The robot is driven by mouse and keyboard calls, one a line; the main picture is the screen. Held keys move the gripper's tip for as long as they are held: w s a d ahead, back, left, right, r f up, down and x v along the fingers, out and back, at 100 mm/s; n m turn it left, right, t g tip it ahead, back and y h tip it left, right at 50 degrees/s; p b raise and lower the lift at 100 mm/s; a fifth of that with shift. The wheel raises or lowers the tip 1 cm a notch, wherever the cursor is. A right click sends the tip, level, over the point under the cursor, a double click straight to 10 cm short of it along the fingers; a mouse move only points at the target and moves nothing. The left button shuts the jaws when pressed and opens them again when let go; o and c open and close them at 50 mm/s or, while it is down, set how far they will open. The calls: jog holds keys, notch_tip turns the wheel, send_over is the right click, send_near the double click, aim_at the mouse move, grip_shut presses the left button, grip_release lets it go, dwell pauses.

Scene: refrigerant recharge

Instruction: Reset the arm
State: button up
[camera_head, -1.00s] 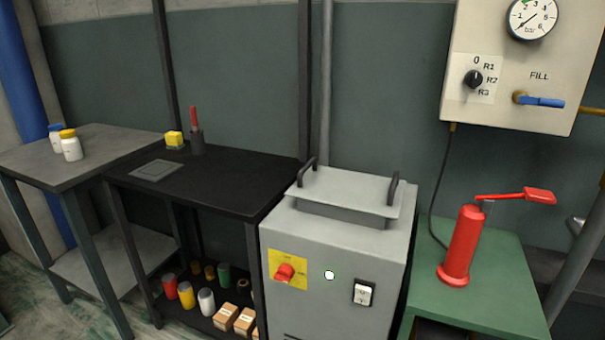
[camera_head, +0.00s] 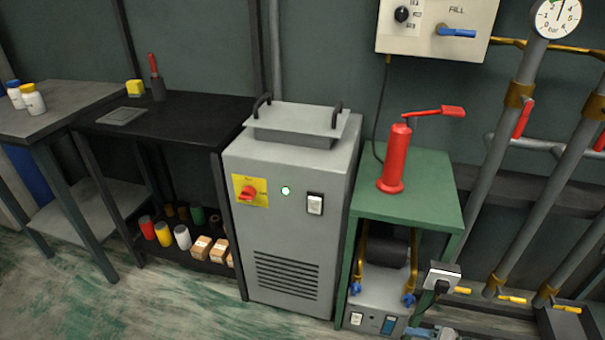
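No gripper or arm that I can make out shows in the head view. A grey machine cabinet (camera_head: 290,205) stands in the middle, with a red rotary switch (camera_head: 249,193) on a yellow plate, a lit round lamp (camera_head: 286,190) and a rocker switch (camera_head: 315,204). A red hand pump (camera_head: 395,160) stands upright on a green stand (camera_head: 430,190). A wall panel (camera_head: 400,40) above has a black selector knob (camera_head: 402,14) and a blue FILL lever (camera_head: 457,32), which lies horizontal.
A black bench (camera_head: 185,125) and grey table (camera_head: 50,115) stand left, with bottles, cans and boxes. Pipes with red levers (camera_head: 524,118) and yellow handles (camera_head: 512,299) fill the right. A socket with a black plug (camera_head: 441,279) is low down. Floor (camera_head: 150,295) is clear at front left.

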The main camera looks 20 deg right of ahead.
jog(key=w+a+r+n+g+h+p, duration=0.1)
jog(key=w+a+r+n+g+p, duration=0.25)
jog(key=r, duration=0.85)
jog(key=w+a+r+n+g+h+p, duration=0.15)
jog(key=a+r+g+p, duration=0.35)
jog(key=r, duration=0.7)
jog(key=w+a+r+n+g+h+p, duration=0.1)
jog(key=w+a+r+n+h+p, duration=0.3)
jog(key=r, duration=0.8)
jog(key=s+a+r+t+p, duration=0.1)
jog(key=s+a+r+p, duration=0.1)
jog(key=a+r, duration=0.3)
jog(key=s+a+r+t+p, duration=0.1)
jog(key=a+r+p, duration=0.4)
jog(key=r, duration=0.7)
jog(key=s+a+r+t+p, duration=0.1)
jog(key=s+a+r+p, duration=0.2)
jog(key=r, duration=0.6)
jog(key=shift+a+n+p, duration=0.4)
jog(key=shift+a, duration=0.85)
jog(key=shift+d+h, duration=0.15)
jog(key=shift+h, duration=0.1)
